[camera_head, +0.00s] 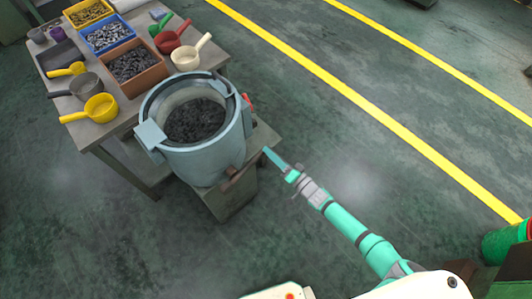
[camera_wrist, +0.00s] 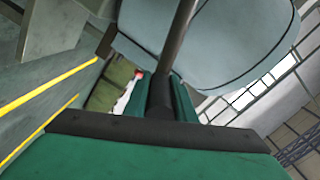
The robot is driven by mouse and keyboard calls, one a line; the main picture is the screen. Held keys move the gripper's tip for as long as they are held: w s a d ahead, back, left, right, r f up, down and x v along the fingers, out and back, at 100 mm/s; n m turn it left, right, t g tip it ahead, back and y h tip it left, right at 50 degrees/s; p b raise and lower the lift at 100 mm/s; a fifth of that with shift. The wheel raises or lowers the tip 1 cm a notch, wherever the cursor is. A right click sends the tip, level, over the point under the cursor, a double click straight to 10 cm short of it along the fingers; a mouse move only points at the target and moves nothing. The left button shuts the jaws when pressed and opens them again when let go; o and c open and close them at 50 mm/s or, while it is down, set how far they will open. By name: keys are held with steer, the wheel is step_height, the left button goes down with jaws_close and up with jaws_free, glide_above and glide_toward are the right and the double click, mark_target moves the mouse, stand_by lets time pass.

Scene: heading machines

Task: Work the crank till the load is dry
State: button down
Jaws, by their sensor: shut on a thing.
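A blue-grey round tub (camera_head: 205,158) stands open on a low grey base. A dark, lumpy load (camera_head: 195,121) lies inside it; I cannot tell whether it is wet. My gripper (camera_head: 277,160) is at the tub's right side. In the wrist view its green fingers (camera_wrist: 162,100) are shut around a dark rod (camera_wrist: 178,42), which I take for the crank handle. The rod passes in front of the tub's grey body (camera_wrist: 220,45). In the head view I cannot make out the handle clearly at the fingers.
A table (camera_head: 95,135) behind the tub holds a blue bin (camera_head: 107,48), a brown bin (camera_head: 160,76), and several scoops, including a yellow one (camera_head: 101,108) and a cream one (camera_head: 186,60). Yellow floor lines (camera_head: 340,85) cross open floor on the right. A green drum (camera_head: 503,244) stands at the right edge.

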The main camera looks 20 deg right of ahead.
steer(key=shift+s+f, duration=0.1)
steer(key=shift+f, duration=0.1)
steer(key=c, duration=1.5)
jaws_free()
steer(key=v, duration=1.1)
